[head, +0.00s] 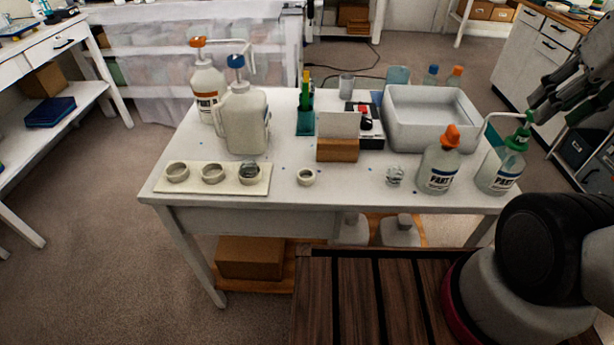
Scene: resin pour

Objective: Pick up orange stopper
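An orange stopper-like cap (451,135) sits on top of a clear bottle (437,172) with a "PART" label, near the table's front right. Another orange top (457,71) is on a small bottle behind the grey tub. A third orange top (198,42) is on a white pump bottle (207,92) at the back left. I cannot tell from the picture which one the task means.
A green-topped pump bottle (502,165) stands right of the orange-topped bottle, and a clear crumpled-looking object (395,176) stands left of it. The grey tub (432,138) is behind. A mold board (191,185) and a white ring (306,177) lie left. The front middle is mostly clear.

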